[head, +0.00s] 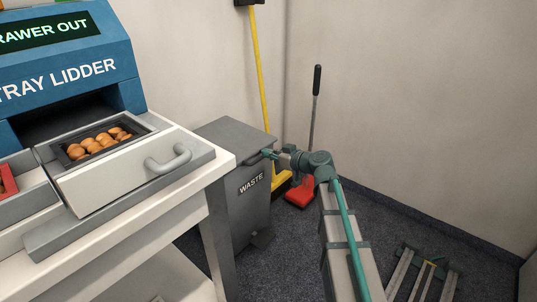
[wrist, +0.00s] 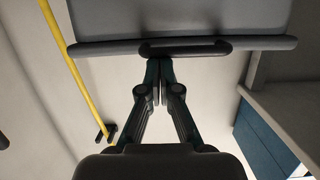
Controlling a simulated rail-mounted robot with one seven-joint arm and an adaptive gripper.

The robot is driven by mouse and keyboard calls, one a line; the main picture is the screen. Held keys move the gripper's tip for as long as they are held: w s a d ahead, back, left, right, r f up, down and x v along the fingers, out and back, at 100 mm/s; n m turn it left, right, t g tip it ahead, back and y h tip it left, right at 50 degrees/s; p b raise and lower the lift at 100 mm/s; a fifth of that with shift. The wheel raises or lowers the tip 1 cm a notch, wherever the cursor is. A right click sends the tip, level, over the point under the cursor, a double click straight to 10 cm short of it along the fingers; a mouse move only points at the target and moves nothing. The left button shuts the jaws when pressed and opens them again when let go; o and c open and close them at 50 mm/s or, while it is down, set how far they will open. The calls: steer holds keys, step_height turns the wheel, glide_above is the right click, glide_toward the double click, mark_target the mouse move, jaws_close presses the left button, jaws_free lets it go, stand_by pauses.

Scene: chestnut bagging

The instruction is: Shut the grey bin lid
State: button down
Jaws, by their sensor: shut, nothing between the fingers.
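The grey waste bin (head: 250,205) stands right of the white counter, with a "WASTE" label on its front. Its grey lid (head: 232,137) lies flat across the top, and I see no gap under it in the head view. In the wrist view the lid (wrist: 160,18) fills the top, with a dark handle (wrist: 185,47) on its edge. My gripper (head: 266,153) is at the lid's front edge. In the wrist view my gripper (wrist: 160,62) has its fingertips together at the handle, holding nothing. I cannot tell whether they touch it.
The tray lidder (head: 70,60) stands at left, its drawer (head: 130,175) out with chestnuts (head: 98,145) in a tray. A yellow-handled broom (head: 260,80) and a red dustpan (head: 300,193) stand behind the bin. Open floor (head: 400,225) lies to the right.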

steer(key=s+d+f+m+g+h+p, duration=0.1)
steer(key=s+d+f+m+g+h, duration=0.2)
steer(key=s+f, duration=0.5)
steer(key=s+d+f+m+g+h+p, duration=0.15)
steer(key=s+d+f+m, duration=0.35)
steer(key=f, duration=0.5)
steer(key=s+d+f+m+g+h+p, duration=0.1)
steer(key=s+f+g+p, duration=0.2)
steer(key=s+p, duration=0.35)
steer(key=s+d+f+m+g+h+p, duration=0.1)
steer(key=s+d+f+g+h+p, duration=0.15)
steer(key=s+p, duration=0.45)
steer(key=s+r+g+h+p, duration=0.1)
steer(key=s+r+g+p, duration=0.1)
steer(key=s+p, duration=0.7)
steer(key=s+r+g+h+p, duration=0.1)
steer(key=s+r+g+p, duration=0.2)
steer(key=s+p, duration=0.6)
steer(key=s+d+r+g+p, duration=0.1)
steer(key=s+r+p, duration=0.5)
steer(key=s, duration=0.8)
steer(key=shift+r+n+g+h+p, duration=0.35)
steer(key=shift+g+p, duration=0.35)
steer(key=shift+p, duration=0.7)
steer(key=shift+f, duration=0.15)
